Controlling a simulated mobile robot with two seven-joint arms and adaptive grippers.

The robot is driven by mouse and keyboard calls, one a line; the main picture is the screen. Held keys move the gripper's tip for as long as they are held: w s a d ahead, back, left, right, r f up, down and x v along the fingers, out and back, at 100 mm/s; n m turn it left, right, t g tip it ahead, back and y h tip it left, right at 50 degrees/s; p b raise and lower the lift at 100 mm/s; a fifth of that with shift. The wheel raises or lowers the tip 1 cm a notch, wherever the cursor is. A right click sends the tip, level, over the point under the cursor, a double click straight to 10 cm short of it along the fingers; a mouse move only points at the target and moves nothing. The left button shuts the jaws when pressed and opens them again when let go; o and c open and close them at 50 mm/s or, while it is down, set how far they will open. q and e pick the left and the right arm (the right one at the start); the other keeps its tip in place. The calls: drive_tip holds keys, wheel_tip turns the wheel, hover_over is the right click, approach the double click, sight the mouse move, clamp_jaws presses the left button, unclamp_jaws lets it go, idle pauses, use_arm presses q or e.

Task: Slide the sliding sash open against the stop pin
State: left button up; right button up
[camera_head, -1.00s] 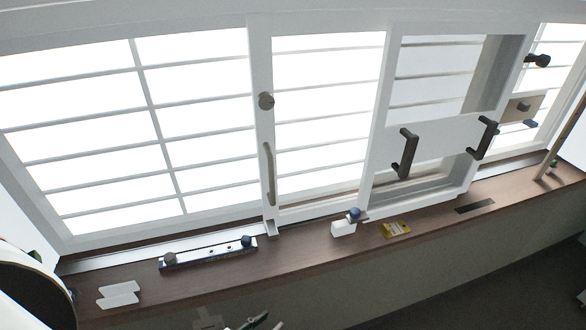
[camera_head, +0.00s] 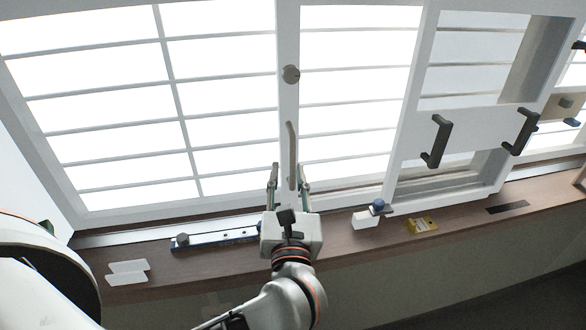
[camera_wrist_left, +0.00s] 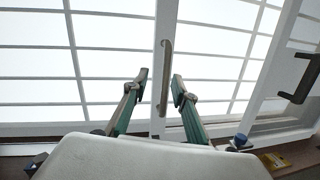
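The window's white sash frame carries a long pale handle (camera_head: 291,150) on its upright stile (camera_head: 289,100), with a round grey knob (camera_head: 291,74) above it. My left gripper (camera_head: 288,172) is open and empty, pointing at the lower part of this handle. In the left wrist view the handle (camera_wrist_left: 166,75) stands upright between the two spread fingertips (camera_wrist_left: 160,82); contact cannot be told. A blue-knobbed pin (camera_head: 377,207) sits by a white block (camera_head: 364,220) on the sill, right of the gripper. Whether it is the stop pin is unclear. My right gripper is out of view.
A blue-and-white bar (camera_head: 215,239) with knobs lies on the brown sill (camera_head: 340,245), left of my gripper. White plates (camera_head: 128,272) lie farther left. A yellow block (camera_head: 421,226) and a dark slot (camera_head: 507,207) are to the right. Dark handles (camera_head: 437,140) stand out from the right panel.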

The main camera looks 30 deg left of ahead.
sight(292, 165)
use_arm(q)
drive_tip(key=shift+n+g+h, duration=0.5)
drive_tip(key=shift+n+g, duration=0.1)
drive_tip(key=shift+g, duration=0.1)
drive_tip(key=w, duration=0.2)
drive_tip(key=w+a+f, duration=0.1)
drive_tip(key=w, duration=0.2)
drive_tip(key=w+a+f, duration=0.1)
drive_tip(key=w, duration=0.1)
drive_tip(key=shift+w+a+f, duration=0.15)
drive_tip(key=shift+a+f, duration=0.1)
drive_tip(key=shift+c, duration=0.4)
clamp_jaws()
